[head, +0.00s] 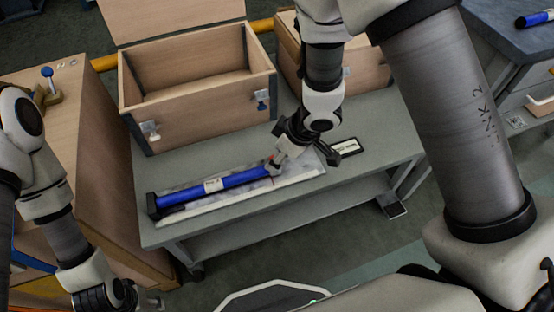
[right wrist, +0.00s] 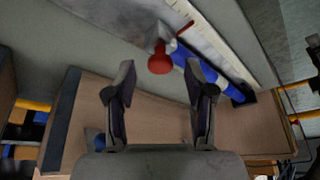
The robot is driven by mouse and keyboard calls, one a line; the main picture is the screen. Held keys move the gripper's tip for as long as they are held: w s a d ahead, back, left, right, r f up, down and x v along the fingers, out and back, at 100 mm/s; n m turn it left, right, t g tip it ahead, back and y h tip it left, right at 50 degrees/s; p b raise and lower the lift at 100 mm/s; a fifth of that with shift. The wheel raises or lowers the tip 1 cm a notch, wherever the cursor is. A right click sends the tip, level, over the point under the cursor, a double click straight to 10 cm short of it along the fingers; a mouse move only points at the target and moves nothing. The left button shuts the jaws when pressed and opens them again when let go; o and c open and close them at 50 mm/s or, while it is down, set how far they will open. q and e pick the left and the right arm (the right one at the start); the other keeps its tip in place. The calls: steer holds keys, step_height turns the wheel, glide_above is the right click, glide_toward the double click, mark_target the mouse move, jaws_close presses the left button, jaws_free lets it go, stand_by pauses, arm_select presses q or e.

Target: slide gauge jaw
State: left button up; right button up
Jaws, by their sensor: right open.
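The gauge (head: 240,178) is a long blue bar with a white label, lying on a pale sheet (head: 300,172) on the grey bench. Its black end (head: 152,204) is at the left. The right wrist view shows its blue bar (right wrist: 222,74) beside a white strip, and a grey metal block (right wrist: 156,36) with a red knob (right wrist: 160,63). My right gripper (right wrist: 160,76) is open and empty, with the knob just beyond and between its fingertips. In the head view it hides the gauge's right end. My left gripper (head: 105,298) is at the lower left, its fingers unclear.
An open wooden box (head: 195,85) with latches stands behind the gauge on the bench (head: 290,206). A small dark-framed plate (head: 344,148) lies right of the gauge. A wooden cabinet (head: 90,170) stands at the left. The bench's front right is clear.

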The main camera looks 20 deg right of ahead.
steer(key=shift+w+a+f, duration=0.1)
steer(key=shift+f, duration=0.25)
jaws_close()
steer(key=d, duration=0.7)
jaws_free()
steer(key=shift+w, duration=0.1)
